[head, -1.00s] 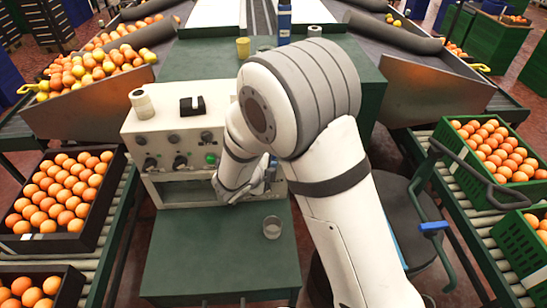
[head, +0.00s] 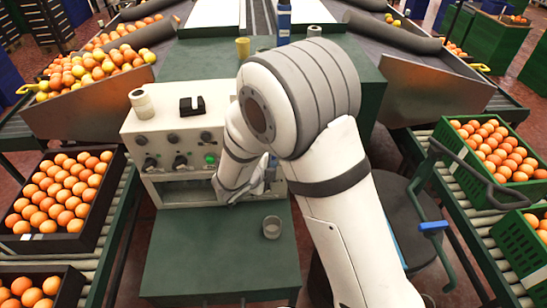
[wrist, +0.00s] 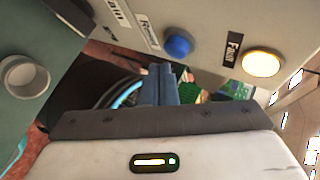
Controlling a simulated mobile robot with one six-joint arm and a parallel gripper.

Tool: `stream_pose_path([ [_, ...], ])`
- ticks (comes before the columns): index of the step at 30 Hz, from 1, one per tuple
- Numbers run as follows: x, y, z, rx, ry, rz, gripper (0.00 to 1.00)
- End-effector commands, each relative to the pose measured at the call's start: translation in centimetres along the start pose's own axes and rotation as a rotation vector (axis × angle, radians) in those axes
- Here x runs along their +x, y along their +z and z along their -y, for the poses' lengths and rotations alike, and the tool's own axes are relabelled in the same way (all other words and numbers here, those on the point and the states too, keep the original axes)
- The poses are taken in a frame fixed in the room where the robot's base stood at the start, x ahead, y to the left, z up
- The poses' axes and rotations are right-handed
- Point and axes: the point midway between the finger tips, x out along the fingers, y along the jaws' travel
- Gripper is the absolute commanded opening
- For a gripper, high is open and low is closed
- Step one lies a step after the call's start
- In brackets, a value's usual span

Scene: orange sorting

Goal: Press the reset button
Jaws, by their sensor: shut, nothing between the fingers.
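In the wrist view a round blue button (wrist: 178,46) sits on the pale panel beside a label that seems to start with "R". A lit yellow-white button (wrist: 263,62) with a dark label is to its right. My gripper (wrist: 166,72) is shut and empty, its fingertips just below the blue button in the picture; I cannot tell if they touch the panel. In the head view my gripper (head: 265,178) is at the right part of the control box (head: 170,126). My arm hides that part of the box and the blue button there.
A clear cup (head: 271,228) stands on the green table (head: 215,262), and shows in the wrist view (wrist: 28,76). A tape roll (head: 141,104) and a black holder (head: 192,105) sit on the box. Crates of oranges flank the table, with a chair (head: 400,215) at right.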

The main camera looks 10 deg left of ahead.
Motion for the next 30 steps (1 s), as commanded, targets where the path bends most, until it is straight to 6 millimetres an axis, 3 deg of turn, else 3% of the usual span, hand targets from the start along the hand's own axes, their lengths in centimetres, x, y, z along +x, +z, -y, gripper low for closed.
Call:
stream_pose_path([
  [30,0.52,0.41,0.4,0.0,0.0,0.0,0.0],
])
